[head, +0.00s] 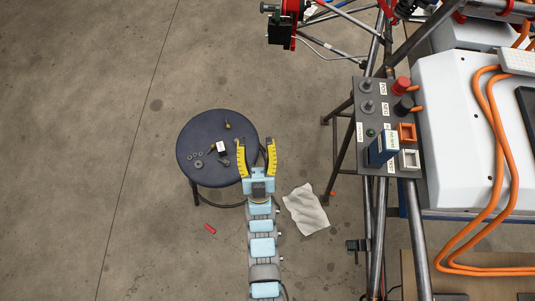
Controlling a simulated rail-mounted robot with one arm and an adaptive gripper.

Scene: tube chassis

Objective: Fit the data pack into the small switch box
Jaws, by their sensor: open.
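The small switch box (364,150) is a dark grey panel mounted beside the tube frame, with several knobs, white labels, an orange square frame (407,132) and a white square frame (409,159). A blue block with a pale label, which looks like the data pack (378,151), stands at the panel's lower middle, left of these frames. I cannot tell whether it is seated in a slot or only resting there. My gripper (256,145) has yellow fingers, is open and empty, and is over the right edge of the stool, well left of the box.
The dark round stool (193,142) holds a small white-topped item (222,147), washers and small parts. A crumpled cloth (306,210) and a red piece (210,229) lie on the floor. Steel tubes (380,240) and a white housing with orange cables (450,120) stand right. Floor at left is clear.

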